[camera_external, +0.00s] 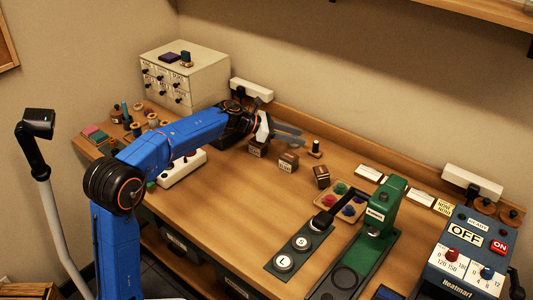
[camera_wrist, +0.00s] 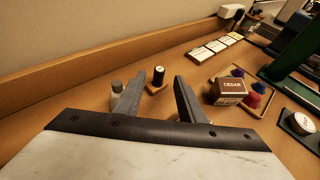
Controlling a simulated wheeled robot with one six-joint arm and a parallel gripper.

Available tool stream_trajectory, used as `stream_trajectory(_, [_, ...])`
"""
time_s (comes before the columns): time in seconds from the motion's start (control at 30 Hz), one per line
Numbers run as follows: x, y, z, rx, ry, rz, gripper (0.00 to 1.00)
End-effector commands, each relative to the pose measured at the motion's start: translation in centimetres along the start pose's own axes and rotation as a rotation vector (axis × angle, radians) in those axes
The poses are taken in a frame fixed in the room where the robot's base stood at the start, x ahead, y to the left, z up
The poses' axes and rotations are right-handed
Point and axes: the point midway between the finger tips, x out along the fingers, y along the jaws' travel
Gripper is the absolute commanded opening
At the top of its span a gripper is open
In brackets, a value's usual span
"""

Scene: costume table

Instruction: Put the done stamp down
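A small stamp with a dark upright handle on a wooden base (camera_external: 315,148) stands on the table near the back wall strip. It also shows in the wrist view (camera_wrist: 158,75), upright just beyond my fingertips and framed between them. No writing on it can be read, so I cannot confirm that it is the done stamp. My gripper (camera_external: 302,138) is low over the back of the table, left of the stamp. Its two fingers (camera_wrist: 157,88) are spread apart in the wrist view, with nothing held between them. A grey cylinder (camera_wrist: 116,87) is partly hidden by the left finger.
Several wooden blocks, one marked CEDAR (camera_wrist: 228,88), stand in front of the stamp. A tray of coloured pads (camera_external: 341,198), a green press (camera_external: 383,210) and white cards (camera_external: 370,173) lie to the right. The table's front middle (camera_external: 225,205) is clear.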

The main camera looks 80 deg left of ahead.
Motion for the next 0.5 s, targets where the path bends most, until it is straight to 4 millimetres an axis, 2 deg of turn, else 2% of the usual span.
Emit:
stream_trajectory(0.03, [-0.9,0.1,0.0,0.000,-0.001,0.002,0.36])
stream_trajectory(0.2, [-2.6,0.1,-0.1,-0.001,0.000,0.001,0.36])
stream_trajectory(0.5, [-3.3,0.0,0.0,0.000,0.000,-0.001,0.36])
